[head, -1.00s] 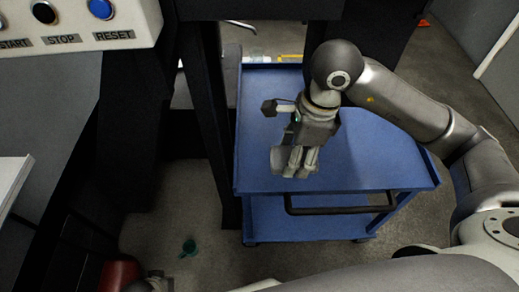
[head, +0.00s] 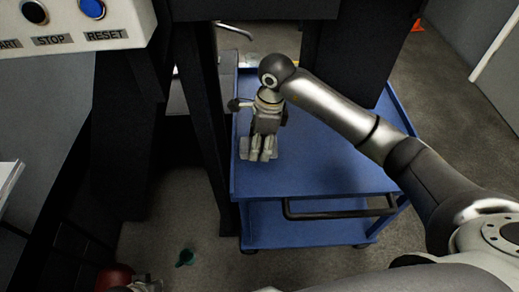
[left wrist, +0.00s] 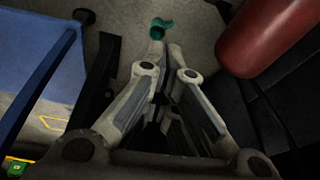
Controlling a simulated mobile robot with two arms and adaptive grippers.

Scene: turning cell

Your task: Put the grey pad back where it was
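The grey pad (head: 244,148) is a thin pale piece at the fingertips of my right gripper (head: 261,158), over the left part of the blue cart's top. The fingers are close together on the pad and hide its middle. Whether the pad touches the cart top cannot be told. My left gripper (left wrist: 166,48) hangs low over the floor, with its fingertips close together and nothing seen between them. In the head view only a bit of it shows at the bottom left edge.
The blue cart (head: 330,170) has a dark handle (head: 340,212) in front and free room right of my gripper. A dark post (head: 205,120) stands close on its left. A teal object (head: 185,257) lies on the floor. A red rounded object (left wrist: 262,38) is near my left gripper.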

